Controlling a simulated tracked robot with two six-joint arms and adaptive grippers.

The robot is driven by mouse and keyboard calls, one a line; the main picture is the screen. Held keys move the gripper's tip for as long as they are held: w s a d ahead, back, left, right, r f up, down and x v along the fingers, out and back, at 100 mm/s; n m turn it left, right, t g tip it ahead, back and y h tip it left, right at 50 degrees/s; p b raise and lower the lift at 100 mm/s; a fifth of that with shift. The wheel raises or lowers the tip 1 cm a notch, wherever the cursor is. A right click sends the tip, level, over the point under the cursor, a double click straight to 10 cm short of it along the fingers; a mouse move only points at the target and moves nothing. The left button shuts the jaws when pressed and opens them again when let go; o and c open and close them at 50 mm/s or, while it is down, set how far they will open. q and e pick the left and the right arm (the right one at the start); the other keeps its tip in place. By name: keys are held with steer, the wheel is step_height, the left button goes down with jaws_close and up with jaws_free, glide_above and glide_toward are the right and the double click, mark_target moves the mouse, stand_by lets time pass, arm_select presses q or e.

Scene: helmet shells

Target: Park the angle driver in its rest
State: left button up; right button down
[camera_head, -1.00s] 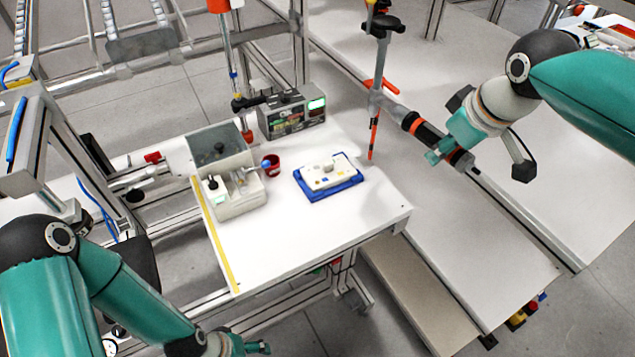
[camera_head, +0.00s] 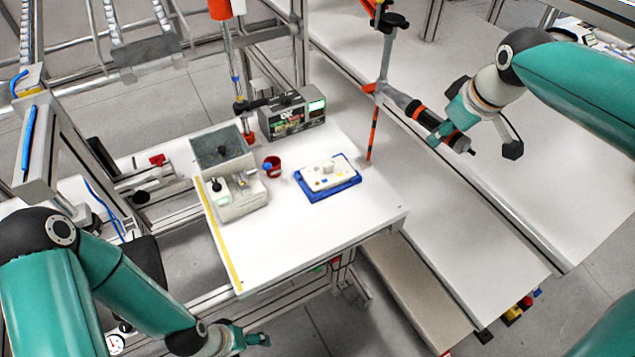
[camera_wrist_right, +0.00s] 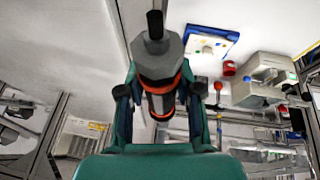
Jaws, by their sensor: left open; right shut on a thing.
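The angle driver (camera_head: 403,101) is a grey tool with orange rings and a black end. My right gripper (camera_head: 440,133) is shut on it near that end and holds it tilted above the pale bench on the right. In the right wrist view its body (camera_wrist_right: 157,65) lies between the fingers of my right gripper (camera_wrist_right: 158,98). The driver's far end overlaps a vertical grey rod (camera_head: 386,58) with a red-and-black lower part; I cannot tell whether they touch. My left gripper (camera_head: 258,339) is open and empty at the bottom. I cannot make out the rest for certain.
The white worktable (camera_head: 290,235) carries a blue tray (camera_head: 330,190) with a white part, a red cup (camera_head: 272,166), a grey machine (camera_head: 238,190) and a control box (camera_head: 293,118). Its front is clear. A long pale bench (camera_head: 450,220) stands to the right.

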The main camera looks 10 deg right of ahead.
steer(key=c, duration=0.7)
jaws_free()
steer(key=o, duration=0.7)
steer(key=shift+r, duration=0.1)
steer(key=shift+s+r+p, duration=0.25)
steer(key=shift+r+p, duration=0.25)
steer(key=shift+r, duration=0.1)
steer(key=shift+p+v, duration=2.65)
steer(key=shift+v, duration=2.2)
steer(key=shift+s+f, duration=0.1)
